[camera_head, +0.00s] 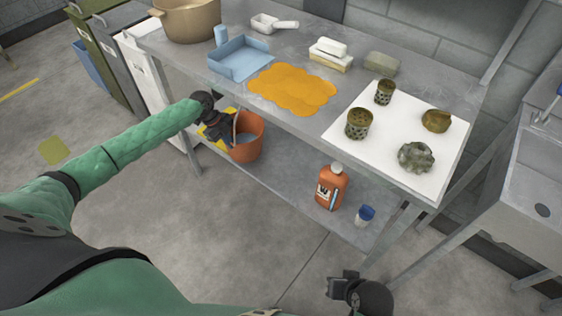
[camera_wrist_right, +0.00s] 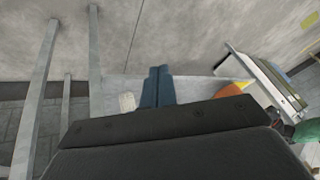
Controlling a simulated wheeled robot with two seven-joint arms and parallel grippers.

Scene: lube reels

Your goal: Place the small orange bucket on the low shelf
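The small orange bucket (camera_head: 248,142) is at the left part of the low shelf (camera_head: 282,178), under the worktop. Its handle is raised on its left side. I cannot tell whether its base touches the shelf. My left gripper (camera_head: 226,132) is at the bucket's left rim, close to the handle; its fingertips are too dark and small to show whether they grip. My right gripper (camera_head: 345,287) is away from the shelf, at the lower right; in the right wrist view its fingers (camera_wrist_right: 158,86) are together and empty.
An orange bottle (camera_head: 331,187) and a small blue-and-white container (camera_head: 365,215) stand on the low shelf's right part. A yellow item (camera_head: 213,137) lies behind my left gripper. The worktop (camera_head: 310,122) overhangs the shelf. Shelf between bucket and bottle is clear.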

